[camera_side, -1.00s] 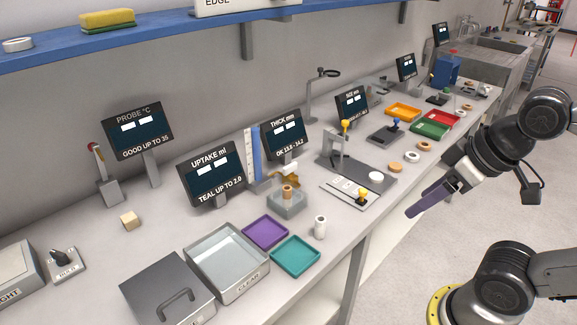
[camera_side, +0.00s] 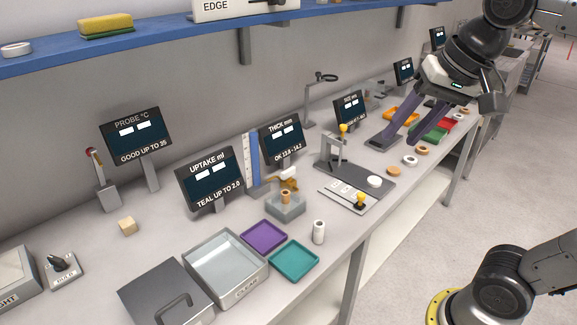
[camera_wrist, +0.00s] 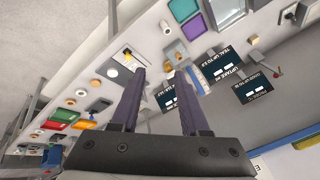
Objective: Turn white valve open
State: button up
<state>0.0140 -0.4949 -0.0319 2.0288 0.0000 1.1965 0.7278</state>
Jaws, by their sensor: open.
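My gripper (camera_side: 402,141) has two long purple fingers, spread apart and empty. It hangs over the right part of the bench, well to the right of the brass fitting. In the wrist view the open fingers (camera_wrist: 160,72) point toward the bench.
A grey stand with a yellow knob (camera_side: 344,129) lies between my gripper and the fitting. Displays line the back, including the uptake display (camera_side: 210,180). Purple (camera_side: 264,236) and teal (camera_side: 294,259) trays lie at the front. A blue shelf (camera_side: 170,32) runs along the wall above.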

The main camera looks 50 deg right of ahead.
jog(key=w+d+r+m+g, duration=0.1)
jog(key=w+r+m, duration=0.35)
jog(key=w, duration=0.55)
jog(key=m+g, duration=0.4)
jog(key=m, duration=0.1)
send_over(288, 169)
notch_tip(288, 169, down, 18)
jog(key=r, duration=0.1)
notch_tip(288, 169, down, 14)
jog(key=shift+s, duration=0.1)
jog(key=shift+c, duration=0.2)
grip_shut()
